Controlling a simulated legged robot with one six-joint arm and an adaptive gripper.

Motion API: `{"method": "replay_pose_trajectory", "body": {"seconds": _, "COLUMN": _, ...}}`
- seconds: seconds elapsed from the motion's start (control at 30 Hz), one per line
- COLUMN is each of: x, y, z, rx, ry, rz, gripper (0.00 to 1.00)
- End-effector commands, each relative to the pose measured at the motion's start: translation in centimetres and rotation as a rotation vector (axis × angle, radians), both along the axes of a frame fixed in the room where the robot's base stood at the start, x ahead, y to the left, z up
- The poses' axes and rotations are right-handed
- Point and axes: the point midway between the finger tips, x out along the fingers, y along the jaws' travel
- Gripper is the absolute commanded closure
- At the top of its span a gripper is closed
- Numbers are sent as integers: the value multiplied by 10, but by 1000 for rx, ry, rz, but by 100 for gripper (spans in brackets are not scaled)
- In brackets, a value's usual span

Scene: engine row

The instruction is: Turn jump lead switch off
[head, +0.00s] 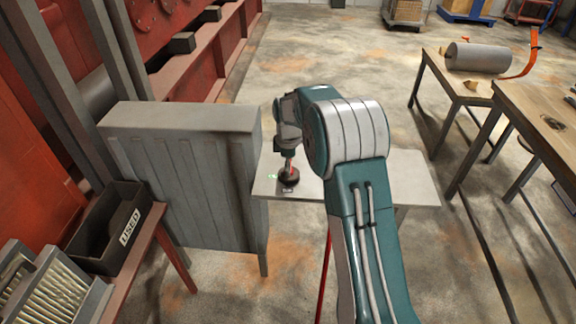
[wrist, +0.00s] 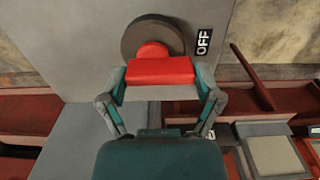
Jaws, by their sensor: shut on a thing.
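The jump lead switch has a dark round base (head: 288,177) on a light grey panel (head: 415,185), seen in the head view beyond my arm. In the wrist view the base (wrist: 140,35) shows behind a red handle (wrist: 160,70) with a round red hub. A black OFF label (wrist: 204,41) is on the panel to the right of the base. My gripper (wrist: 161,84) is shut on the red handle, with one finger at each end. In the head view my gripper (head: 289,160) reaches down to the switch. A small green mark (head: 272,177) sits left of the base.
A grey ribbed metal cabinet (head: 185,180) stands close left of the panel. A dark bin marked USED (head: 110,225) is at the lower left. Wooden workbenches (head: 545,115) stand at the right, one with a grey cylinder (head: 478,57). The floor behind the panel is open.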

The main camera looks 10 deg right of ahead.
Motion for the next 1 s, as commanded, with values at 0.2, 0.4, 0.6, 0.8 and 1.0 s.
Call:
{"method": "replay_pose_trajectory", "body": {"seconds": 0.2, "x": 0, "y": 0, "z": -2, "rx": -1, "ry": 0, "rz": 1, "gripper": 0}}
{"method": "replay_pose_trajectory", "body": {"seconds": 0.4, "x": 0, "y": 0, "z": 0, "rx": 0, "ry": -1, "rz": 0, "gripper": 0}}
{"method": "replay_pose_trajectory", "body": {"seconds": 0.6, "x": 0, "y": 0, "z": 2, "rx": -1, "ry": -2, "rz": 0, "gripper": 0}}
{"method": "replay_pose_trajectory", "body": {"seconds": 0.8, "x": 1, "y": 0, "z": 27, "rx": -1, "ry": -5, "rz": 0, "gripper": 0}}
{"method": "replay_pose_trajectory", "body": {"seconds": 1.0, "x": 1, "y": 0, "z": 69, "rx": -1, "ry": -5, "rz": 0, "gripper": 0}}
